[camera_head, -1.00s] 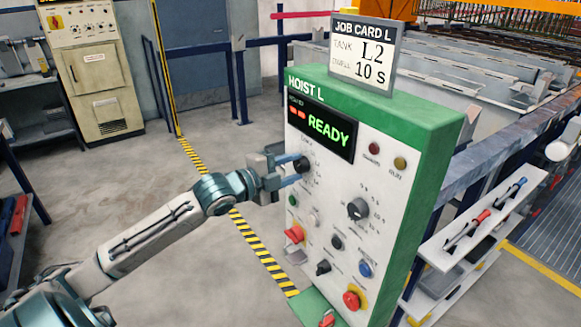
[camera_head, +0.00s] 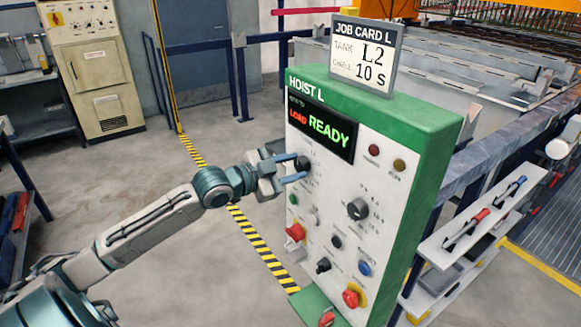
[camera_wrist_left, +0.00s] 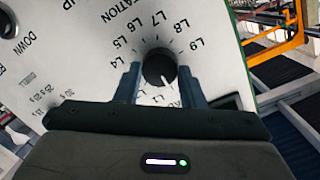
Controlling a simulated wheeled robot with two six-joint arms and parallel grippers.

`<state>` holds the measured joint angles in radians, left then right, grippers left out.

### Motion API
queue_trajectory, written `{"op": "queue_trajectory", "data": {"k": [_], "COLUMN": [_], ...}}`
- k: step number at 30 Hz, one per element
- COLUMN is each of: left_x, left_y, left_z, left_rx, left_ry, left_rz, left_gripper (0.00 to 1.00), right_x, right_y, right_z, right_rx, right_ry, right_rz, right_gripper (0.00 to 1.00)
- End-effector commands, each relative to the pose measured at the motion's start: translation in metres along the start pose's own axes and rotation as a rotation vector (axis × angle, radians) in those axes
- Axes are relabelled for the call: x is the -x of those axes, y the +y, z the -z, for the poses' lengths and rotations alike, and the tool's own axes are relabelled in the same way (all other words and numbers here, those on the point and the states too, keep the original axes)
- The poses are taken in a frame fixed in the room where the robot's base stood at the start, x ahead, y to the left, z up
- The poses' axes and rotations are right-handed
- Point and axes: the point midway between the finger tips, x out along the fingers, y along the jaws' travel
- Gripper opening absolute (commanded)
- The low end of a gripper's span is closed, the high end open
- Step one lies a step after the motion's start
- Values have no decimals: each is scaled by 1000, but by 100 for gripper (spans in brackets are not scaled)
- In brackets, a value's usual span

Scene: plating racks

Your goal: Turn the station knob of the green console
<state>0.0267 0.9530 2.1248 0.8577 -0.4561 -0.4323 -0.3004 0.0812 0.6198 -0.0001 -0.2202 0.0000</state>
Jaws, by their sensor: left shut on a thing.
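The green console (camera_head: 440,150) stands upright with a white front panel, headed HOIST L. Its display (camera_head: 320,130) reads LOAD in red and READY in green. The black station knob (camera_head: 303,163) is at the panel's upper left, below the display. My left gripper (camera_head: 297,169) is shut on it, one finger on each side. In the left wrist view the knob (camera_wrist_left: 159,68) sits between the fingers, inside a ring of labels L4 to L9. A white line on it points down and right, towards a partly hidden label. My right gripper is out of view.
A job card (camera_head: 364,57) on top of the console reads TANK L2, 10 S. Other controls include a larger dial (camera_head: 357,208), red knobs and a blue button (camera_head: 365,268). A shelf with tools (camera_head: 480,220) stands at right.

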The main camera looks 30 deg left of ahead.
Motion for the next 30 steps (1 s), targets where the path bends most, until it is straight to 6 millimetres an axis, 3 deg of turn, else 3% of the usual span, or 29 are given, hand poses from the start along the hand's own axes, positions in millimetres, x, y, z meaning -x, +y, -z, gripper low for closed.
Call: {"op": "queue_trajectory", "data": {"k": [17,18,21,30], "left_x": [0,0,0,0], "left_y": [-1,-1,-1,0], "left_z": [1,1,1,0], "left_rx": [30,30,29,29], "left_ry": [4,4,4,2], "left_rz": [-1,-1,-2,-2], "left_gripper": [13,42,58,58], "right_x": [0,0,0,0], "right_y": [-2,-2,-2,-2], "right_z": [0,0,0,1], "right_rx": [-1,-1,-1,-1], "right_ry": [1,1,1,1], "right_rz": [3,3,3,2], "right_gripper": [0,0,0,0]}}
